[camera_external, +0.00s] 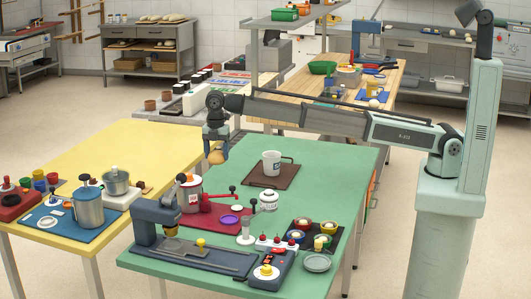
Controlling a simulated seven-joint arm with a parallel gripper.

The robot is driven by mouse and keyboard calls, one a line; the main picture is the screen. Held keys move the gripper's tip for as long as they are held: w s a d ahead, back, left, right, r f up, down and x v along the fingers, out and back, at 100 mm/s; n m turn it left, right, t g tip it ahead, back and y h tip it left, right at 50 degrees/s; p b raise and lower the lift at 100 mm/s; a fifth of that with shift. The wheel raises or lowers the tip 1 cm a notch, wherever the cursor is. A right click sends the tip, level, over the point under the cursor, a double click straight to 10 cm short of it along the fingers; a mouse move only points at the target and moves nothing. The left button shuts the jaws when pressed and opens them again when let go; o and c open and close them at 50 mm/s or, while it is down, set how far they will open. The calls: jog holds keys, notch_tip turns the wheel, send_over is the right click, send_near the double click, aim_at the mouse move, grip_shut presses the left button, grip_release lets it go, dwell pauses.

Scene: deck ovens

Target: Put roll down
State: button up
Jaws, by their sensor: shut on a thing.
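My gripper (216,142) hangs at the end of the outstretched arm, above the far left part of the green table (335,158). It is shut on a small tan roll (216,157), which shows just below the fingers. The roll is apart from the table items nearby. Whether it clears the green tabletop or is over the gap to the yellow table is hard to tell.
A white mug (271,162) stands on a brown mat (287,178) to the right of the roll. A red-and-white pot (190,194) and a blue press (150,218) stand nearer. The yellow table (120,150) is left. Green tabletop around the brown mat is clear.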

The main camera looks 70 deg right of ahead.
jog(key=w+d+r+m, duration=0.1)
jog(key=d+m, duration=0.2)
jog(key=d, duration=2.3)
jog(key=s+d+m, duration=0.2)
jog(key=s+d, duration=0.4)
jog(key=d, duration=0.6)
jog(key=shift+s+d+f+n, duration=0.5)
jog(key=shift+s+d+n, duration=1.2)
jog(key=shift+s, duration=3.05)
jog(key=shift+a+f, duration=0.15)
jog(key=shift+f, duration=4.75)
jog(key=shift+f, duration=0.15)
jog(key=o, duration=1)
